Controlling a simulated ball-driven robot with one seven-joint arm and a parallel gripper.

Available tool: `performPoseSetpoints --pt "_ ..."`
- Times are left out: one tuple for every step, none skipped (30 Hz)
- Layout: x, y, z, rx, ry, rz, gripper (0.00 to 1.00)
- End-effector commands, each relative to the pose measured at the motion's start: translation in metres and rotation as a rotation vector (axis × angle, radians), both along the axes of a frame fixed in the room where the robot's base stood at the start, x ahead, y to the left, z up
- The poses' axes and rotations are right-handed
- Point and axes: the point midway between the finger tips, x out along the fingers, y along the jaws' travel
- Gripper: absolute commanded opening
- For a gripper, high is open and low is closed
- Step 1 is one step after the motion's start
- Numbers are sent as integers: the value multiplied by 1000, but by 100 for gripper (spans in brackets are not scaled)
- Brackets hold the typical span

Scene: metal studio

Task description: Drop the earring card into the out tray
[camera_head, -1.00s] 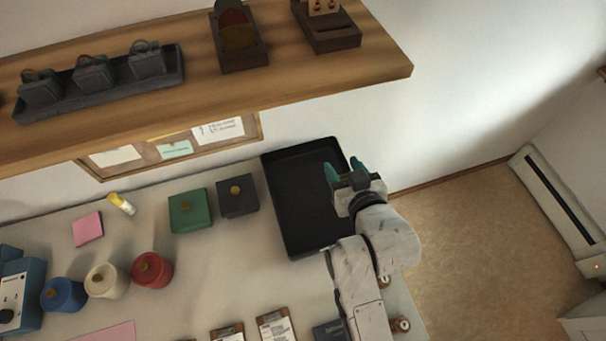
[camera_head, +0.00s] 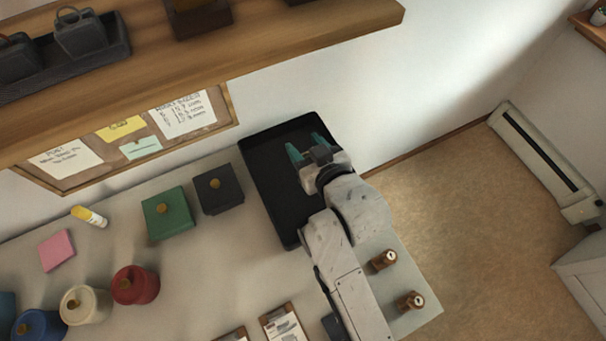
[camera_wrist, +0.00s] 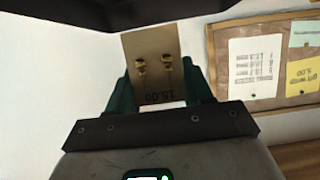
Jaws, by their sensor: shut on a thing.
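My gripper (camera_head: 306,150) is over the black out tray (camera_head: 268,206) at the back right of the table. In the wrist view my gripper (camera_wrist: 158,98) is shut on the earring card (camera_wrist: 153,62), a tan card with two gold earrings and a price printed upside down in that view. The card stands out between the teal fingertips. In the head view I cannot make out the card. The gripper and arm cover part of the tray; how high the card is above it is unclear.
A wooden shelf (camera_head: 245,57) overhangs the back of the table. A dark box (camera_head: 219,189) and a green box (camera_head: 167,213) stand left of the tray. A pinboard (camera_head: 130,140) hangs behind.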

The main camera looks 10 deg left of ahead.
Motion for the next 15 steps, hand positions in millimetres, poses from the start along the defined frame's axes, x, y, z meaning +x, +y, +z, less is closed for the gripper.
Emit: performPoseSetpoints --pt "0 0 -4 0 0 0 23" --pt "0 0 -4 0 0 0 23" --pt "0 0 -4 0 0 0 23" --pt "0 0 -3 0 0 0 23" --pt "0 0 -3 0 0 0 23" --pt "0 0 -3 0 0 0 23" --pt "0 0 -3 0 0 0 23" --pt "0 0 -3 0 0 0 23" --pt "0 0 -3 0 0 0 52" --pt "0 0 -3 0 0 0 54" --pt "0 0 -3 0 0 0 57" --pt "0 0 -3 0 0 0 61" --pt "0 0 -3 0 0 0 64" --pt "0 0 -3 0 0 0 67" --pt "0 0 -3 0 0 0 71"
